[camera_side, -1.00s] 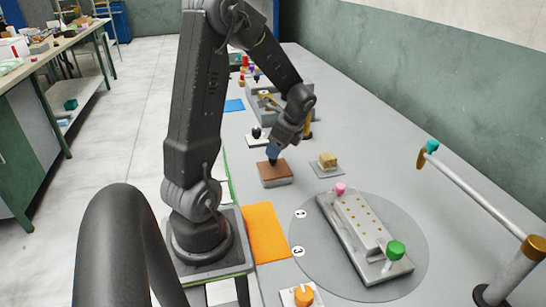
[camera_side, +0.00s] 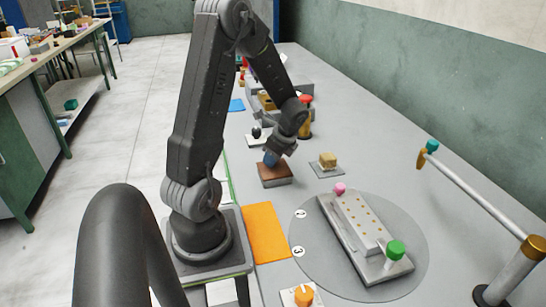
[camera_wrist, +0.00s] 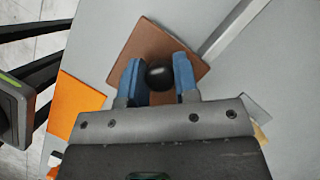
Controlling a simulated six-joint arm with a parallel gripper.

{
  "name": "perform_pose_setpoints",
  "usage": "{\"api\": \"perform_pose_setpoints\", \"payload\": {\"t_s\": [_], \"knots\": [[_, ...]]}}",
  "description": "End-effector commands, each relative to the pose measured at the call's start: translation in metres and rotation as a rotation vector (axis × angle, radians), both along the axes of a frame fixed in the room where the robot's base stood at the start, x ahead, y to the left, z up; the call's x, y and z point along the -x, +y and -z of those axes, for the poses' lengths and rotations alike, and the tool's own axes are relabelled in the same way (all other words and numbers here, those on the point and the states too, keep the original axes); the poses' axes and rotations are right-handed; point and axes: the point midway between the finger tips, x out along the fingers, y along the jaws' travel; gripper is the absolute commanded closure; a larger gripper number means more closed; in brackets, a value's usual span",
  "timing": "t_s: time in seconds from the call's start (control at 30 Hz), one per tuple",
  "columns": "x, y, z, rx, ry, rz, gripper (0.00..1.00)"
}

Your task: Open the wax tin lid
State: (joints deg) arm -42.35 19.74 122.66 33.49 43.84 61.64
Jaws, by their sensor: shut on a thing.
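The wax tin is a low box with a brown lid (camera_side: 279,172) and a grey body (camera_side: 277,183), on the grey table beyond the orange mat. The lid lies flat on the body. In the wrist view the brown lid (camera_wrist: 140,44) carries a round black knob (camera_wrist: 158,77). My gripper (camera_side: 271,161) is down at the lid in the side view and hides the knob there. In the wrist view the blue fingers of my gripper (camera_wrist: 158,82) stand on either side of the knob, shut on it.
A tan block (camera_side: 328,159) on a grey plate lies right of the tin. A small stand with a black knob (camera_side: 257,132) and a red-topped post (camera_side: 305,103) are behind. The orange mat (camera_side: 265,232) and turntable (camera_side: 408,225) lie in front.

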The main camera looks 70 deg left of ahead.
Motion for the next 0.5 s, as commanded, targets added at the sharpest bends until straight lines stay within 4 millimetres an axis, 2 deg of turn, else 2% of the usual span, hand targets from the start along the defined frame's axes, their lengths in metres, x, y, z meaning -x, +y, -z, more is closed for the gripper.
{"api": "perform_pose_setpoints", "payload": {"t_s": [0.03,0.23,0.5], "knots": [[-0.0001,-0.0001,-0.0002,0.000,0.000,0.000,0.81],[-0.0001,-0.0001,-0.0003,0.000,0.000,0.000,1.00],[-0.0003,0.0053,-0.0003,-0.001,-0.001,-0.002,1.00]]}}
